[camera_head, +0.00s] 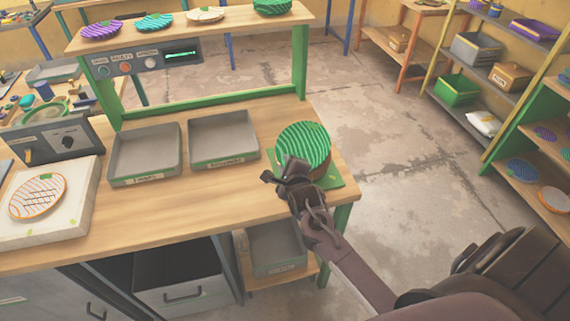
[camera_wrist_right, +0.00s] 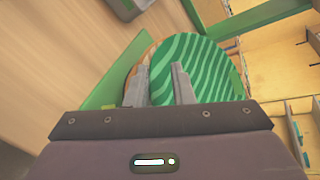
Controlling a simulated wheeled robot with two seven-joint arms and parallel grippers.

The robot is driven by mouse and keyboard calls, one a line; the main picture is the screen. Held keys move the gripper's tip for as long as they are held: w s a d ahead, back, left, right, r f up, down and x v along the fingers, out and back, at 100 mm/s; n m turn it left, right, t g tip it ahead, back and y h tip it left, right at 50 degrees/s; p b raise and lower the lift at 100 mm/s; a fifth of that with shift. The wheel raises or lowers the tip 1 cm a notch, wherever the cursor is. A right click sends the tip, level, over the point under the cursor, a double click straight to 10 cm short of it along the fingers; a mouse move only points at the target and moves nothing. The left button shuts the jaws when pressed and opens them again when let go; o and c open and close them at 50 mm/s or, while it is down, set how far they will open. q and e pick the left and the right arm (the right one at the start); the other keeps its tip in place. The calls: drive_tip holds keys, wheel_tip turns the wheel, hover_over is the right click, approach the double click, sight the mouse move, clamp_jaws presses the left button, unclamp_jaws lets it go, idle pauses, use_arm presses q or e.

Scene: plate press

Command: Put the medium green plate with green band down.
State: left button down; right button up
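A green striped plate (camera_head: 303,143) lies at the right end of the wooden table, on top of a brown round thing (camera_head: 331,178) over a green mat (camera_head: 335,166). My right gripper (camera_head: 285,172) is at the near left edge of the plate. In the right wrist view, the fingers of my right gripper (camera_wrist_right: 159,84) stand apart, with the green striped plate (camera_wrist_right: 205,70) showing between and beyond them. Whether a finger touches the plate is unclear. My left gripper is not in view.
Two grey trays (camera_head: 146,153) (camera_head: 223,138) stand left of the plate. A white block with an orange-striped plate (camera_head: 38,197) is at the far left. A raised shelf (camera_head: 180,25) holds several plates. Storage shelves (camera_head: 500,85) stand at the right, beyond open floor.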

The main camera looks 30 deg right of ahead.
drive_tip(key=shift+r, duration=0.1)
drive_tip(key=shift+r+p, duration=0.4)
drive_tip(key=shift+r, duration=0.15)
drive_tip(key=b+v, duration=0.2)
drive_tip(key=v, duration=1)
drive_tip(key=shift+f+b, duration=0.2)
drive_tip(key=shift+b, duration=0.2)
